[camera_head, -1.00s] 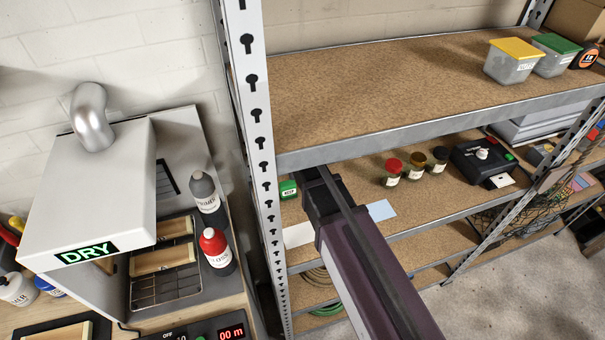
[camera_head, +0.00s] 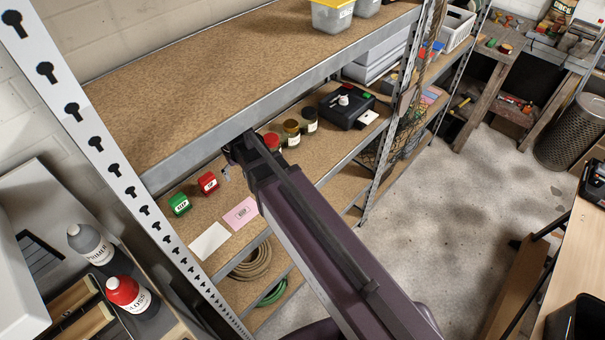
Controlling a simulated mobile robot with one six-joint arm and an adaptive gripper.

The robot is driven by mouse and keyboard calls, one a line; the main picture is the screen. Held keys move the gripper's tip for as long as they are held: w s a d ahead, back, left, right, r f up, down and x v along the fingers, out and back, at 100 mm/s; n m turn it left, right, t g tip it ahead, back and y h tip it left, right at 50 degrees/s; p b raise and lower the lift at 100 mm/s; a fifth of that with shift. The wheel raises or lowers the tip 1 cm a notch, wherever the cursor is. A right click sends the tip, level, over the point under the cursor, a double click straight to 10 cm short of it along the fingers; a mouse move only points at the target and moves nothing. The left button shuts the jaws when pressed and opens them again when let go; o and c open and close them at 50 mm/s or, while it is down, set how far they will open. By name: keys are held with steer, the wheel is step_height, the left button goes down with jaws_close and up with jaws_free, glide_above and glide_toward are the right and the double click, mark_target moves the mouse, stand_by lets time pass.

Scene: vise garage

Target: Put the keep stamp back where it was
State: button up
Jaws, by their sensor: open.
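The green keep stamp (camera_head: 179,204), with a white label, stands on the middle shelf (camera_head: 190,222) near its left end. A red stamp (camera_head: 208,183) stands just right of it. My gripper (camera_head: 229,164) is over the same shelf, up and right of both stamps and apart from the green one. It is open and seems empty, though its fingers are small and partly hidden by my arm. A pink card (camera_head: 241,213) with a dark print and a blank white card (camera_head: 209,241) lie in front of the stamps.
Jars with red (camera_head: 271,140), yellow and dark lids and a black device (camera_head: 346,104) stand farther right on the shelf. The upper shelf's metal edge (camera_head: 290,95) runs close above my gripper. A perforated post (camera_head: 120,180) bounds the left side. Bottles stand beyond it.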

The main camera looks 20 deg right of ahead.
steer(key=s+d+m, duration=0.1)
steer(key=s+d, duration=0.2)
steer(key=d, duration=0.5)
steer(key=s+d+m, duration=0.2)
steer(key=d, duration=0.6)
steer(key=shift+s+d, duration=0.4)
